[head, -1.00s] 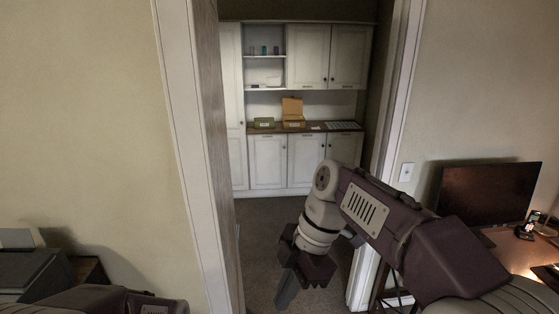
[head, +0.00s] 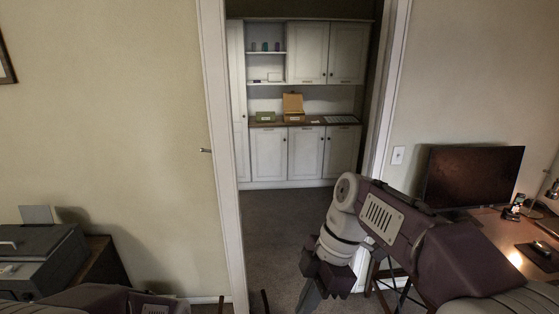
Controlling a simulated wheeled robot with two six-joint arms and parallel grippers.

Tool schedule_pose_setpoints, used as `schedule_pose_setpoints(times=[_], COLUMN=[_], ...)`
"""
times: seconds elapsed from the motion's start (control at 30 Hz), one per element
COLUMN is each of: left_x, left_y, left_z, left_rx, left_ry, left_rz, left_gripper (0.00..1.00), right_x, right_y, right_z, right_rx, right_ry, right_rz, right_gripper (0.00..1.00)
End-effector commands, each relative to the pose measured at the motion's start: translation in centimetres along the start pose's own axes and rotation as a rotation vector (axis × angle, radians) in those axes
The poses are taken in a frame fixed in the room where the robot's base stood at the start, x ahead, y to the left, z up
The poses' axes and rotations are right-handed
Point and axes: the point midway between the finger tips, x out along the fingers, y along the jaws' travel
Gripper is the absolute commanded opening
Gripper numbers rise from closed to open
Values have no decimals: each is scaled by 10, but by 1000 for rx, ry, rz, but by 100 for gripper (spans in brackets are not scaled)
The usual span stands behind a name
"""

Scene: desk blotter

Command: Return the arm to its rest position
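My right arm comes in from the right and bends down at its pale grey joint. My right gripper (head: 313,292) hangs at its end, in front of the doorway floor. A grey finger shows pointing down; its opening is turned away, so I cannot tell whether it is open or shut. I see nothing held in it. At the bottom left only a dark upper part of my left arm shows. Two dark tips stand apart at the bottom edge, apparently my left gripper's fingers (head: 244,302), with nothing seen between them.
A doorway frame (head: 216,150) opens onto white cabinets (head: 268,155) with an open box (head: 293,107) on the counter. A desk (head: 490,228) with a monitor (head: 473,178) stands close right of my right arm. A printer (head: 40,258) stands at left.

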Motion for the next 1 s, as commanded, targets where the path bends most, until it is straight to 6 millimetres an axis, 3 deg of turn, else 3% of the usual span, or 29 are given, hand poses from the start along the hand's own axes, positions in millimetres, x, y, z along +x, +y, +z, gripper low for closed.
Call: schedule_pose_setpoints(times=[0.03,0.27,0.4,0.5,0.6,0.7,0.83,1.0], left_x=[12,42,63,66,62,62,62,62], left_y=[0,-1,-1,-1,-1,-1,-1,-1], left_z=[1,4,7,7,6,6,6,6], left_rx=[0,0,0,0,0,0,0,0], left_ry=[0,0,0,0,0,0,0,0], left_rz=[0,0,0,0,0,0,0,0], left_gripper=[36,36,36,36,36,36,36,36], right_x=[18,91,156,189,200,198,196,196], right_y=[-4,-24,-50,-71,-74,-58,-50,-50], right_z=[14,83,143,176,190,197,198,198], right_rx=[39,399,836,1201,1475,1652,1765,1777], right_ry=[-9,-94,-187,-231,-209,-139,-92,-90], right_rz=[-10,-9,63,179,310,423,466,466], right_gripper=[0,0,0,0,0,0,0,0])
